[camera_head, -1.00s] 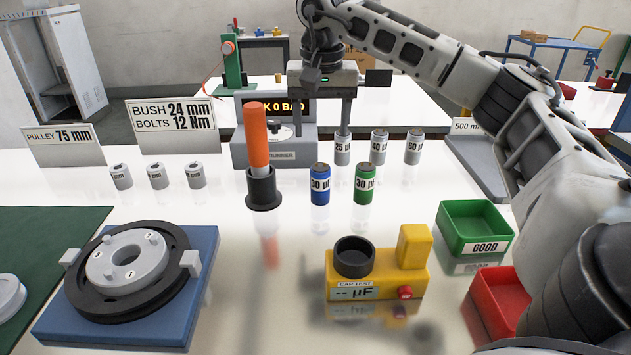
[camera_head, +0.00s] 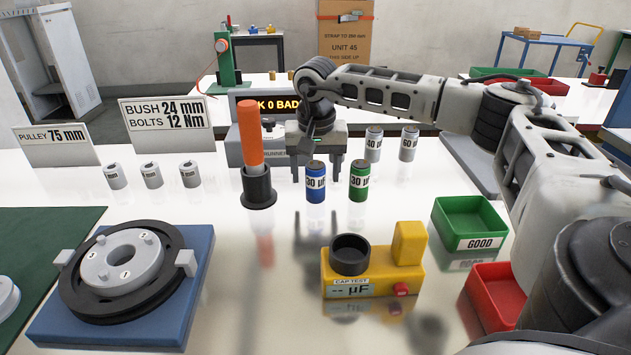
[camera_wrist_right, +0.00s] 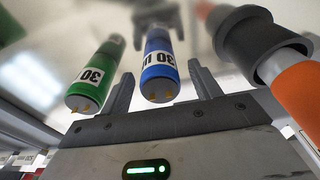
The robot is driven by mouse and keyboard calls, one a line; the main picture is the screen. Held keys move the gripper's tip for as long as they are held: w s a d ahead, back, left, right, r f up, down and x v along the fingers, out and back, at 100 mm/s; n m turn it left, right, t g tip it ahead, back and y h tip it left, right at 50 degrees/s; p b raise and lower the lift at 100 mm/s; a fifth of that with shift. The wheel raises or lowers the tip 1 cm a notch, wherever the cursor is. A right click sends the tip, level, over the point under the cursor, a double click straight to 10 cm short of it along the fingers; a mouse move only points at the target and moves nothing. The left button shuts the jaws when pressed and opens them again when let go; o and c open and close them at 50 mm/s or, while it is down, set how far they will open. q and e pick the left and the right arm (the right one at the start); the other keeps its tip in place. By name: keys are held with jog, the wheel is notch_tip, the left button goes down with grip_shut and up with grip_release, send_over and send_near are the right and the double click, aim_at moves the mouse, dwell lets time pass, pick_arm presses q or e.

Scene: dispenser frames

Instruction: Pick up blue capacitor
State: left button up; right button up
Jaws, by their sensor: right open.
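The blue capacitor (camera_head: 316,184), marked 30 µF, stands upright on the white table. My right gripper (camera_head: 316,172) is open and empty, pointing down just behind it, with one finger showing on each side. In the right wrist view, the blue capacitor (camera_wrist_right: 160,66) shows between the open fingers of my right gripper (camera_wrist_right: 160,75); I cannot tell whether they touch it. A green capacitor (camera_head: 359,182), also marked 30, stands close on the right, outside the right finger. My left gripper is out of view.
A black cup with an orange handle (camera_head: 250,135) stands close left of the blue capacitor. Grey capacitors (camera_head: 408,145) stand behind. The yellow tester (camera_head: 375,270), green GOOD bin (camera_head: 468,240) and red bin (camera_head: 485,305) are nearer. The pulley fixture (camera_head: 190,300) is left.

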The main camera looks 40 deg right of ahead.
jog(key=c, duration=1.1)
